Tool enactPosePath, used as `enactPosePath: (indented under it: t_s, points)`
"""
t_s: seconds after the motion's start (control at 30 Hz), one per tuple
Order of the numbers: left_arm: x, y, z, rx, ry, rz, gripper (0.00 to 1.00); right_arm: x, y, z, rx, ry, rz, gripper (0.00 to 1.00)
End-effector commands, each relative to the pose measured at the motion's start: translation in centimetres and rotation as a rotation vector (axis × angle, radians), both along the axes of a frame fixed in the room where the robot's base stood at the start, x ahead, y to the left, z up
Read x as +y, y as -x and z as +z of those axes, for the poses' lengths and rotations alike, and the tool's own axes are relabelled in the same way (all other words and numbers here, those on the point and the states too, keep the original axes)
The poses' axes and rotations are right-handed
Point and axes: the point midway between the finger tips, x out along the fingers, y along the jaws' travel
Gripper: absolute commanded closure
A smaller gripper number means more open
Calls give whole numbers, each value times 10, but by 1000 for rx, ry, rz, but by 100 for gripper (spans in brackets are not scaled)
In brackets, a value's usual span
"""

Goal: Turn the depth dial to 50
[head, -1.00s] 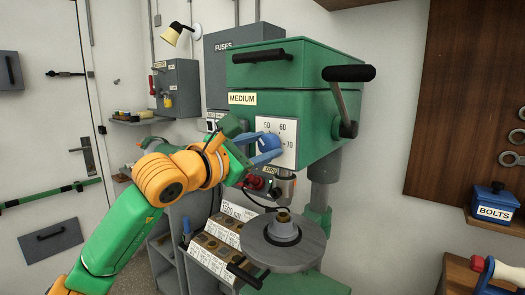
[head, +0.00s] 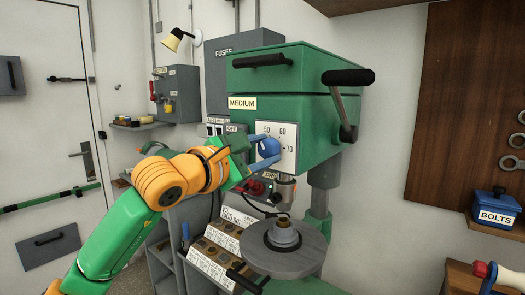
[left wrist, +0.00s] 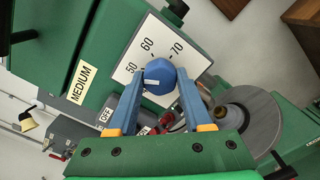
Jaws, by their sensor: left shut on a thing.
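The depth dial is a round blue knob (left wrist: 159,76) on a white plate (head: 284,143) marked 50, 60 and 70, on the front of the green drill head. My left gripper (left wrist: 160,78) is shut on the knob, with one blue finger on each side of it. In the head view, my left gripper (head: 262,150) reaches the plate from the left and partly hides the knob. In the left wrist view a short white mark shows on the knob's face, on the side towards the 50. I cannot tell its exact reading. My right gripper is out of view.
A black-handled lever (head: 347,78) sticks out at the head's right. Below the dial are a red button (head: 256,187) and a round grey drill table (head: 284,246). A fuse box (head: 235,65) is behind.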

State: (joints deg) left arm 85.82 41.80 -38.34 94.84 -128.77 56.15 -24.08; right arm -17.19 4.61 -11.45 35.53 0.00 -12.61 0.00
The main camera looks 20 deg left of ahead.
Motion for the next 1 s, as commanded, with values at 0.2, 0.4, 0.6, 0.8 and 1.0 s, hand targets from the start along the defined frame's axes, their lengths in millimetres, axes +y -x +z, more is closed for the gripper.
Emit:
enactPosePath:
  t_s: [0.2, 0.4, 0.6, 0.8, 1.0]
  points:
    - [0, 0, 0, -1, 0, 1, 20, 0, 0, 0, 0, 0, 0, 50]
    - [0, 0, 0, 0, 1, 1, 20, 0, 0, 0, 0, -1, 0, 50]
    - [9, 22, -6, -5, 0, 2, 20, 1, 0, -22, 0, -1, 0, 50]
    - [22, 58, -4, -4, 0, 2, 20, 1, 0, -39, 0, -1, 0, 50]
    - [25, 67, 0, 0, 1, 1, 20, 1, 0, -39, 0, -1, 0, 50]
